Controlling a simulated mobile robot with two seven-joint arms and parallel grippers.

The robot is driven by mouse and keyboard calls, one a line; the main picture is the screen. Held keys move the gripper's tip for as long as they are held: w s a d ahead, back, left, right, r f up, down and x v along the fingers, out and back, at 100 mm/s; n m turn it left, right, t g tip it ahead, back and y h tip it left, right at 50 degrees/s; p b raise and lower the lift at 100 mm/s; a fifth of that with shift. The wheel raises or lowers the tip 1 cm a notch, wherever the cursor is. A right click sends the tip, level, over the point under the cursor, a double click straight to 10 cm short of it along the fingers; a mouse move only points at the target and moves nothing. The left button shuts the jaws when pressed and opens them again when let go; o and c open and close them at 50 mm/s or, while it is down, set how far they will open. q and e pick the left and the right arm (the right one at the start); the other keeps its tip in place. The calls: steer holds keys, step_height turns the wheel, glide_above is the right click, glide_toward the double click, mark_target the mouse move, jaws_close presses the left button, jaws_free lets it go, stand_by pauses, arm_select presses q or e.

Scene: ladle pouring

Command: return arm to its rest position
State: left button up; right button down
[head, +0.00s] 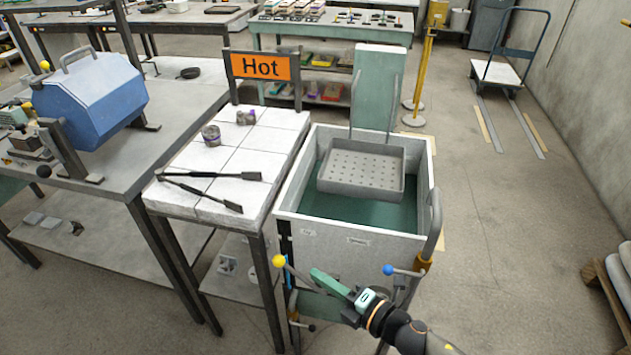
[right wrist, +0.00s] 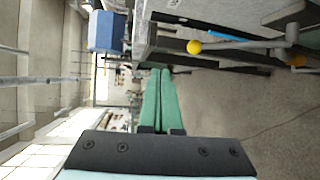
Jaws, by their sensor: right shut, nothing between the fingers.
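My right gripper (head: 318,274) is low in front of the tank (head: 345,243) in the head view. Its green fingers are closed together and hold nothing. In the right wrist view the two green fingers (right wrist: 160,75) lie side by side, pointing away from the camera, with nothing between them. My right arm comes in from the bottom right of the head view. The gripper is close to the lever with a yellow knob (head: 279,260); I cannot tell whether they touch. My left gripper is not in view.
A perforated basket (head: 361,172) hangs over green liquid in the tank. A blue knob (head: 388,270) sticks out at the front. The white-topped table (head: 262,142) holds tongs (head: 213,175) and two small cups, beside a "Hot" sign (head: 262,66). Open floor lies to the right.

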steer(key=s+d+f+m+g+h+p, duration=0.1)
steer(key=s+d+f+m+h, duration=0.3)
steer(key=m, duration=0.9)
steer(key=s+d+f+m+g+h+p, duration=0.1)
steer(key=s+d+f+m+h+p, duration=0.2)
steer(key=s+d+m, duration=0.6)
steer(key=s+f+m+h, duration=0.2)
steer(key=s+m, duration=0.2)
steer(key=s, duration=0.1)
steer(key=shift+d+h, duration=0.3)
steer(key=shift+d, duration=0.05)
